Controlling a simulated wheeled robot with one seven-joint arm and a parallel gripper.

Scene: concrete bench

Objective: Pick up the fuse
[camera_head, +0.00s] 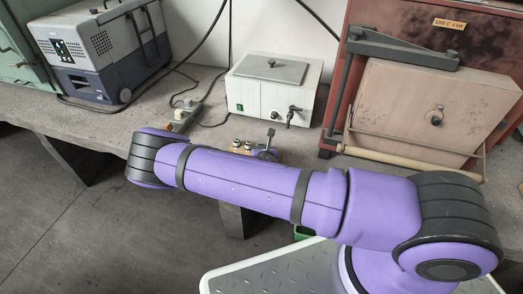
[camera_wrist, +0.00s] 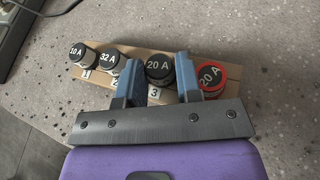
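Several fuses stand in a row in a wooden holder (camera_wrist: 132,92) in the wrist view. From the left they are a 10 A fuse (camera_wrist: 77,53), a 32 A fuse (camera_wrist: 108,58), a black-capped 20 A fuse (camera_wrist: 158,68) by label 3, and a red-rimmed 20 A fuse (camera_wrist: 210,77). My gripper (camera_wrist: 158,62) is open, its blue fingers apart on either side of the black-capped 20 A fuse. The right finger lies between the two 20 A fuses; contact cannot be told.
The concrete bench (camera_head: 118,122) carries a grey-blue cooler box (camera_head: 105,50) at left, a power strip (camera_head: 187,113), a white lidded bath (camera_head: 270,92) behind the holder and a large red-brown furnace (camera_head: 430,100) at right. A cable runs along the bench. Speckled surface is clear around the holder.

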